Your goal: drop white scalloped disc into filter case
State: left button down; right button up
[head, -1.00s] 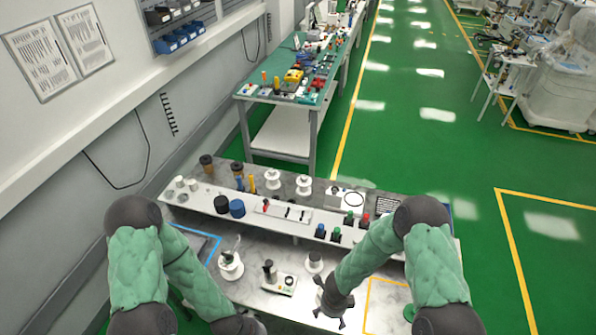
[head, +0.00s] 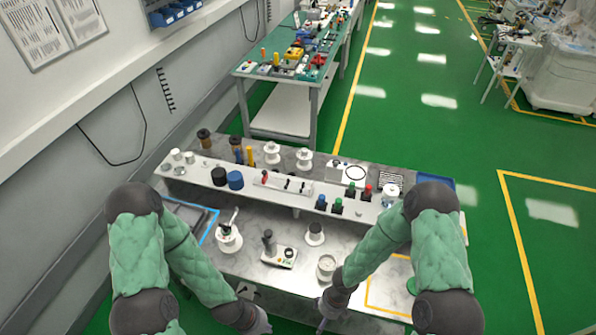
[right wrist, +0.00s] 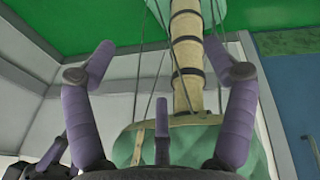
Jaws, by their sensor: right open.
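A pale round open-topped container (head: 327,267) stands near the front middle of the workbench; it may be the filter case, but I cannot tell for sure. I cannot pick out a white scalloped disc with certainty in either view. My left gripper (head: 256,322) is low at the bench's front edge, dark and partly cut off; its jaw state is not clear. My right gripper (head: 325,322) is at the bottom of the head view, in front of the round container. In the right wrist view its purple fingers (right wrist: 165,70) are spread apart with nothing held between them.
A white device with a lever (head: 228,240), a small device with a dark post (head: 279,254) and a white piece with a dark top (head: 315,235) stand on the bench. A raised white shelf (head: 275,200) behind carries dark and blue cylinders and push buttons.

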jog(key=s+f+n+t+y+b, duration=0.1)
jog(key=s+f+n+b, duration=0.1)
jog(key=f+n+b, duration=1)
jog(key=s+d+f+n+t+y+b, duration=0.1)
jog(key=f+n+b, duration=1)
jog(key=n, duration=1)
jog(key=shift+s+f+b, duration=0.35)
jog(key=shift+f+b, duration=0.05)
jog(key=shift+b, duration=0.35)
jog(key=shift+d, duration=0.1)
